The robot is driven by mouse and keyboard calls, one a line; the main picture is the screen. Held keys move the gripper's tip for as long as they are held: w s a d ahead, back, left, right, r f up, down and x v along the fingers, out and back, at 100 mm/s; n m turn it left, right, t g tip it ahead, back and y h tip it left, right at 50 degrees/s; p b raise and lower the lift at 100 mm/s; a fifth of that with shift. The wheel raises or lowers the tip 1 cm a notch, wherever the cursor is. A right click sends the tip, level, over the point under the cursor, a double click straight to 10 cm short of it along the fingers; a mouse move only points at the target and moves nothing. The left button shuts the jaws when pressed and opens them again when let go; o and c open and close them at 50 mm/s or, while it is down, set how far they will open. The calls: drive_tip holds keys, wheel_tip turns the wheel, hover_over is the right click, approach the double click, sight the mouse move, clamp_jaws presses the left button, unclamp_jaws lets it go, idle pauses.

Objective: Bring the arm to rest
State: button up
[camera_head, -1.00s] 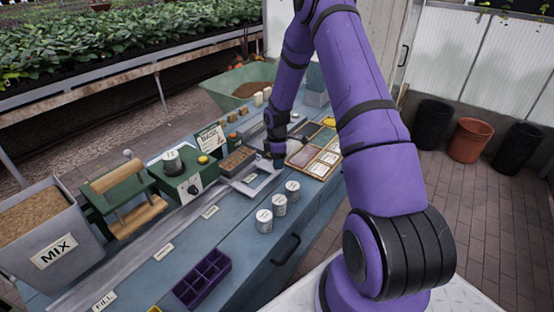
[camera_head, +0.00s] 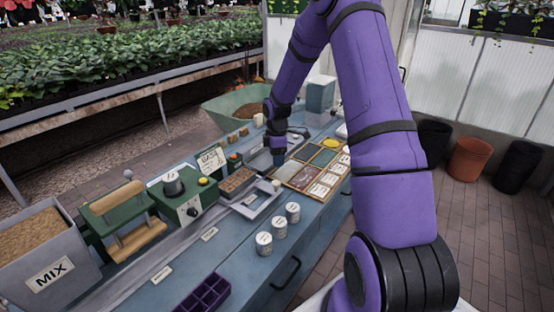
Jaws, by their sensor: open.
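My gripper (camera_head: 279,158) is at the lower end of my purple arm, above the far part of the blue bench (camera_head: 225,255). It points down beside the left edge of a wooden-framed tray (camera_head: 288,172) with coloured patches and white labels. The fingertips are small and dark here, and nothing shows held between them. I cannot tell whether they touch the bench. My arm is bent, with its elbow high at the top of the view.
On the bench are several white labelled tins (camera_head: 279,228), a purple cell tray (camera_head: 203,293), a green machine (camera_head: 184,193), a roller press (camera_head: 125,215) and a MIX bin (camera_head: 45,250). A green tub (camera_head: 238,106) stands behind. Pots (camera_head: 468,158) stand on the floor at right.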

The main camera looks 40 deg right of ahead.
idle(0.4)
drive_tip(key=s+a+r+m+t+h, duration=0.1)
drive_tip(key=s+a+r+m, duration=0.3)
drive_tip(key=r, duration=0.8)
drive_tip(key=s+a+r+m+t, duration=0.1)
drive_tip(key=s+a+r+m, duration=0.1)
drive_tip(key=s+a+r, duration=0.75)
drive_tip(key=s+a+r+m+t, duration=0.1)
drive_tip(key=s+a+r+m, duration=0.1)
drive_tip(key=s, duration=0.5)
drive_tip(key=s+a+r+m+t, duration=0.1)
drive_tip(key=s+a+r+m, duration=0.1)
drive_tip(key=s+r, duration=0.3)
drive_tip(key=s+a+r+m+t+y, duration=0.1)
drive_tip(key=s+r, duration=0.3)
drive_tip(key=s, duration=0.5)
drive_tip(key=shift+a+m, duration=0.5)
drive_tip(key=shift+m, duration=0.3)
drive_tip(key=shift+w, duration=0.1)
